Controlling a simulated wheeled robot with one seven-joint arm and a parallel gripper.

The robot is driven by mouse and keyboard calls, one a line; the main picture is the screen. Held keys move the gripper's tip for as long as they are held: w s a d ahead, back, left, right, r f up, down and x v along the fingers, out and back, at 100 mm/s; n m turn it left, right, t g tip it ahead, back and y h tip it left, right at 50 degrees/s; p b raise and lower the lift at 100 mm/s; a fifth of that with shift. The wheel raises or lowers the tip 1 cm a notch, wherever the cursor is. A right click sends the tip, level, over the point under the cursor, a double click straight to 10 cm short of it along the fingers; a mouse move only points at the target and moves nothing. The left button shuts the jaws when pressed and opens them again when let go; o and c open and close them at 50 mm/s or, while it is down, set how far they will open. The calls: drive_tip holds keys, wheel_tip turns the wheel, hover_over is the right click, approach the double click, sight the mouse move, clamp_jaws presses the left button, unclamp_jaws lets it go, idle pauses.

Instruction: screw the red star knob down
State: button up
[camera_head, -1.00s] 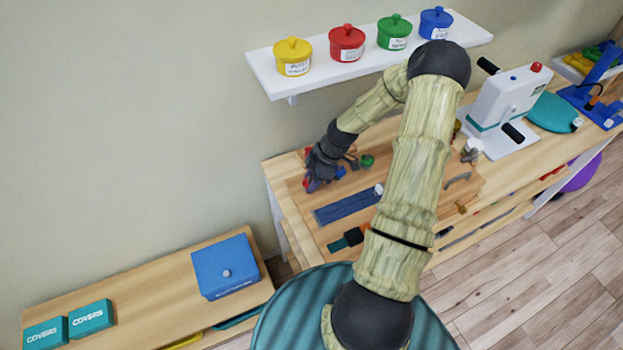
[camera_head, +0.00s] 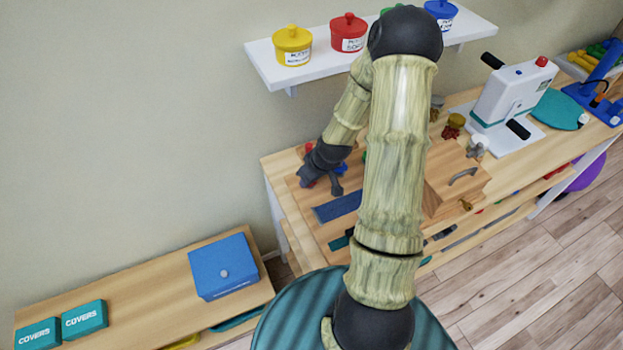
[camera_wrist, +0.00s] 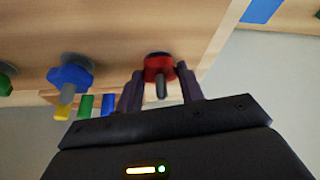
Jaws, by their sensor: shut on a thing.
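The red star knob (camera_wrist: 158,67) sits between my two fingers in the wrist view, against a dark round base on the wooden board (camera_wrist: 110,30). A grey stud sticks out of its middle. My gripper (camera_wrist: 160,88) is shut on the knob, one finger at each side. In the head view my gripper (camera_head: 306,180) is at the left end of the board (camera_head: 325,240), and I cannot make out the knob in its grasp there. How far down the knob sits on its stud is not clear.
A blue knob (camera_wrist: 70,77) stands beside the red one, with a green one (camera_wrist: 5,82) farther left. A shelf (camera_head: 268,72) with coloured pots hangs above the bench. A white press (camera_head: 510,95) stands to the right. My arm hides part of the board.

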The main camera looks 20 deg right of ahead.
drive_tip(key=m, duration=0.1)
drive_tip(key=m+h+b, duration=0.1)
drive_tip(key=m, duration=0.1)
drive_tip(key=shift+w+a+r+m, duration=0.1)
drive_tip(key=shift+w+a+m, duration=0.05)
drive_tip(key=shift+m, duration=0.15)
drive_tip(key=m+h, duration=0.1)
drive_tip(key=m, duration=0.1)
drive_tip(key=shift+r+m, duration=0.1)
drive_tip(key=shift+m, duration=0.3)
drive_tip(key=m+h+p, duration=0.1)
drive_tip(key=m, duration=0.2)
drive_tip(key=shift+w+a+r+h+p, duration=0.1)
drive_tip(key=shift+w+r+h+p, duration=0.05)
drive_tip(key=shift+h+p, duration=0.25)
drive_tip(key=shift+m+g+h+p, duration=0.35)
drive_tip(key=shift+m+p, duration=0.45)
drive_tip(key=shift+m, duration=0.6)
